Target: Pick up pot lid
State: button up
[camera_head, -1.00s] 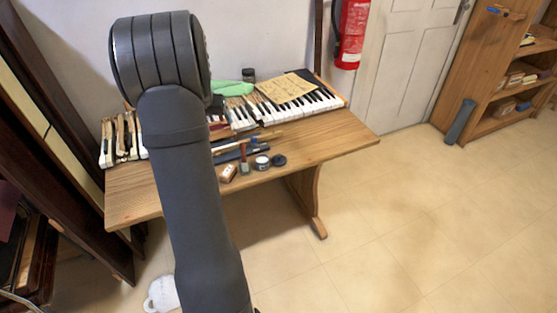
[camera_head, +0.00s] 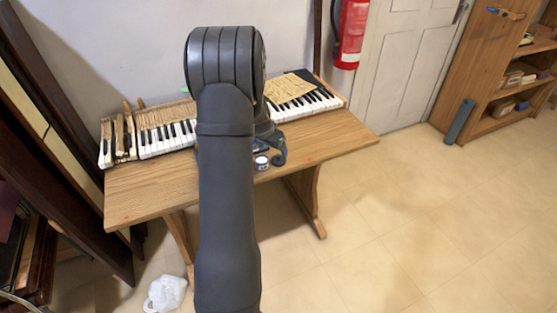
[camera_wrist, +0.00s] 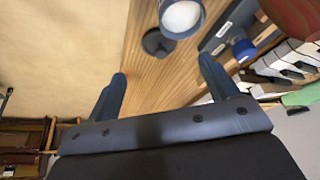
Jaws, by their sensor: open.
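The dark round pot lid (camera_wrist: 157,43) lies flat on the wooden table (camera_wrist: 150,75), in the upper middle of the wrist view. The small pot (camera_wrist: 181,17) with white contents stands right beside it. My gripper (camera_wrist: 162,70) is open and empty, its two blue-grey fingers spread apart. In the wrist view the lid shows beyond the fingertips, between their lines. In the head view my gripper (camera_head: 276,152) is low over the table's right half, beside the pot (camera_head: 262,162). There I cannot pick out the lid from the dark fingers.
A grey-blue bar (camera_wrist: 228,27) and a blue-capped item (camera_wrist: 243,49) lie near the pot. Piano keys (camera_head: 165,138) line the table's back, with a yellowed paper (camera_head: 287,88) on top. The table's front left (camera_head: 150,185) is clear.

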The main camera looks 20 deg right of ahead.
aim_at(277, 158)
jog(key=shift+x, duration=3.75)
jog(key=shift+c, duration=0.5)
jog(key=c, duration=0.9)
